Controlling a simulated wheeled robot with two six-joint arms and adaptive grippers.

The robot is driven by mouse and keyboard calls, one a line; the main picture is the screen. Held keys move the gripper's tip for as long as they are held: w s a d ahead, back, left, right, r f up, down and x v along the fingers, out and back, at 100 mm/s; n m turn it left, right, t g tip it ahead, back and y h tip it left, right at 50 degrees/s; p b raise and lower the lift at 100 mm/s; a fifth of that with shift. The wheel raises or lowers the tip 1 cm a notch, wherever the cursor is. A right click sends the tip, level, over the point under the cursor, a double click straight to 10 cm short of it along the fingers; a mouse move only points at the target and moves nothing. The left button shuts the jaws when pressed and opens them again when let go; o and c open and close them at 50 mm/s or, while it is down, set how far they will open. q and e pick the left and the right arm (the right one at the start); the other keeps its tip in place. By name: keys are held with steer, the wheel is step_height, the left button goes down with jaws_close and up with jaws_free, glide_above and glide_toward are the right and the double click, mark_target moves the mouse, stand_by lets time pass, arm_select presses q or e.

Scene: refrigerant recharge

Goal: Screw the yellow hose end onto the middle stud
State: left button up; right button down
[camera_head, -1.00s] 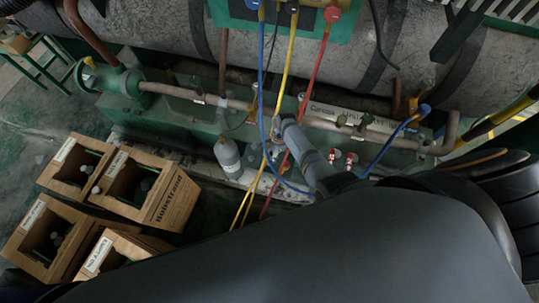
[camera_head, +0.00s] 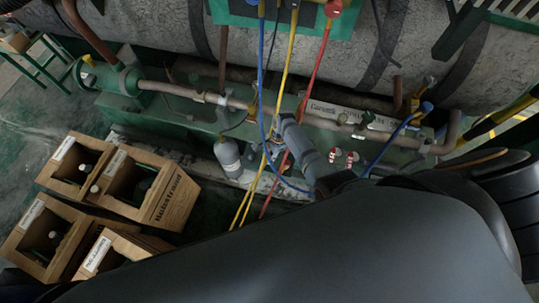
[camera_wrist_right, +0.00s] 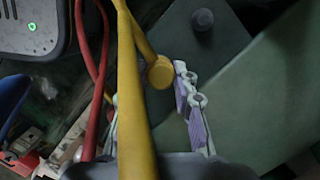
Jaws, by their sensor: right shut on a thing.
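In the right wrist view my right gripper (camera_wrist_right: 148,82) has its pale fingers on either side of the yellow hose and is shut on the yellow hose end (camera_wrist_right: 160,72), a round yellow piece near the fingertips. A nearer stretch of yellow hose (camera_wrist_right: 137,120) crosses the view and hides much of the left finger and part of the grip. In the head view the yellow hose (camera_head: 290,55) hangs from the green panel between the blue and red hoses. My right gripper cannot be made out there. I cannot pick out the middle stud for certain. My left gripper is in neither view.
A blue hose (camera_head: 262,75) and a red hose (camera_head: 317,75) hang close beside the yellow one. Green pipework (camera_head: 190,120) runs beneath the large grey tank (camera_head: 155,35). Wooden crates (camera_head: 140,185) stand at lower left. A dark round knob (camera_wrist_right: 203,18) rises from a green surface.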

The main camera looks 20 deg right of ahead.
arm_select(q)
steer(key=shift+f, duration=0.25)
arm_select(e)
steer(key=shift+f, duration=0.25)
arm_select(q)
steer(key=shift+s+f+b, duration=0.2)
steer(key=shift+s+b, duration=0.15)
steer(key=shift+b, duration=0.05)
arm_select(e)
steer(key=shift+f, duration=0.25)
steer(key=shift+r+p, duration=0.15)
steer(key=shift+p, duration=0.2)
steer(key=m+p, duration=0.1)
steer(key=m, duration=0.1)
steer(key=shift+s+m+t+p, duration=0.1)
steer(key=shift+m+t+p, duration=0.25)
steer(key=shift+m+t, duration=0.05)
steer(key=shift+m, duration=0.4)
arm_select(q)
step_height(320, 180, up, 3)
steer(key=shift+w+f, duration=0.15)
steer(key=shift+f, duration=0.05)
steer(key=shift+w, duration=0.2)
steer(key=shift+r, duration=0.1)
